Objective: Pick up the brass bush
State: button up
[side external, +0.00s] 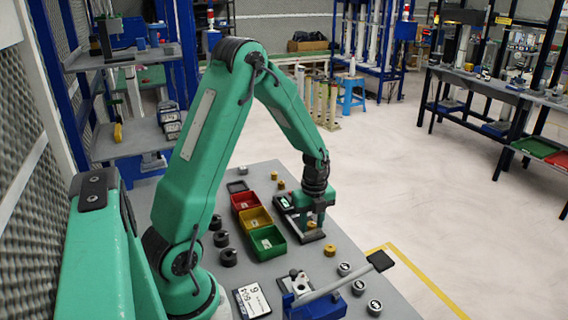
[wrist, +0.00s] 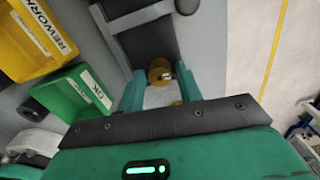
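A brass bush (wrist: 159,72) shows between the fingertips of my gripper (wrist: 161,82) in the wrist view, with small gaps visible beside it. In the side view my gripper (side external: 312,222) points down over a dark fixture (side external: 312,238), with a brass bush (side external: 311,225) low between its fingers. My gripper looks open, with the fingers on either side of the bush. Contact with the bush cannot be told. Another brass bit (wrist: 176,103) shows partly, close to my gripper's palm. Other brass bushes stand on the bench, one near (side external: 330,250) and one farther back (side external: 281,184).
Red (side external: 244,201), yellow (side external: 254,219) and green (side external: 267,243) bins stand left of the fixture. Dark round parts (side external: 228,257) lie left of them. A blue clamp with a lever (side external: 318,302) and several grey round parts (side external: 374,307) are at the front.

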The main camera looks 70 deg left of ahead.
aim_at(312, 223)
grip_shut()
jog(key=shift+r, duration=0.15)
jog(key=shift+r, duration=0.4)
notch_tip(312, 223, up, 3)
jog(key=shift+w, duration=0.1)
jog(key=s+d+r, duration=0.2)
jog(key=d+r, duration=0.5)
jog(key=d, duration=0.4)
jog(key=shift+d, duration=0.3)
